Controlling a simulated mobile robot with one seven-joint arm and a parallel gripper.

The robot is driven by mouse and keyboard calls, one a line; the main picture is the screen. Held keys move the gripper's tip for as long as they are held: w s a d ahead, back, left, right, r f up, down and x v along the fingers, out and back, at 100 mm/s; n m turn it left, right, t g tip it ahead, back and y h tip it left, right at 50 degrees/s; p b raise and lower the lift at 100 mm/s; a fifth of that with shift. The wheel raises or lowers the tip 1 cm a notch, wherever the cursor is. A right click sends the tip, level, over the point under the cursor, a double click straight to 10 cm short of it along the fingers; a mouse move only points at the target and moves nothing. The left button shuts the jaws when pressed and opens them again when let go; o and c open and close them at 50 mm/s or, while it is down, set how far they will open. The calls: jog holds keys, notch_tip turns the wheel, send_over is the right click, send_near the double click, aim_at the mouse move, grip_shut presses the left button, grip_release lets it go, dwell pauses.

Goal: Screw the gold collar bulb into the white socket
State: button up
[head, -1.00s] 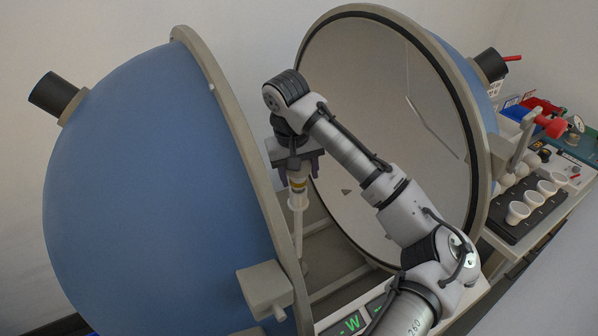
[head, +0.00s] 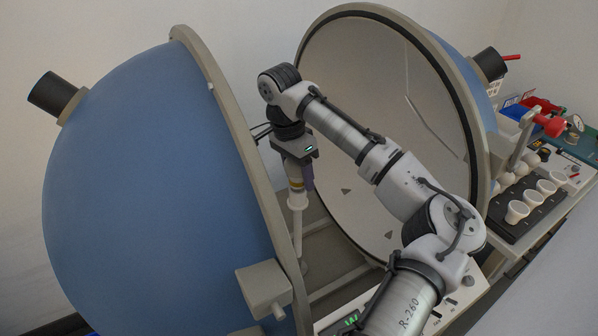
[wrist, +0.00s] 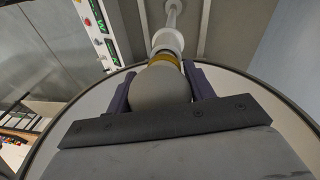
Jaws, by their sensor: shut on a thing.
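The gold collar bulb shows in the wrist view as a grey-white globe (wrist: 160,88) with a gold band at its far end. My gripper (wrist: 157,84) is shut on it, one purple finger on each side. The white socket (wrist: 168,40) is directly beyond the gold collar, on a thin post. In the head view the gripper (head: 298,178) points down between the two sphere halves. The gold collar (head: 297,186) sits right at the top of the white socket (head: 297,200), in line with it. The thread is hidden, so I cannot tell how deep it sits.
The blue half sphere (head: 150,190) stands close on the left, and the open half with its pale inside (head: 375,110) on the right. A dark tray (head: 525,222) with white cups and several bulbs lies at the right. A panel with green displays (wrist: 97,25) is nearby.

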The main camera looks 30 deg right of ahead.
jog(key=m, duration=0.5)
jog(key=shift+a+y, duration=0.15)
jog(key=shift+y, duration=0.25)
jog(key=m, duration=0.4)
jog(key=shift+m+y, duration=0.3)
jog(key=shift+y, duration=0.1)
jog(key=o, duration=0.9)
jog(key=shift+c, duration=0.2)
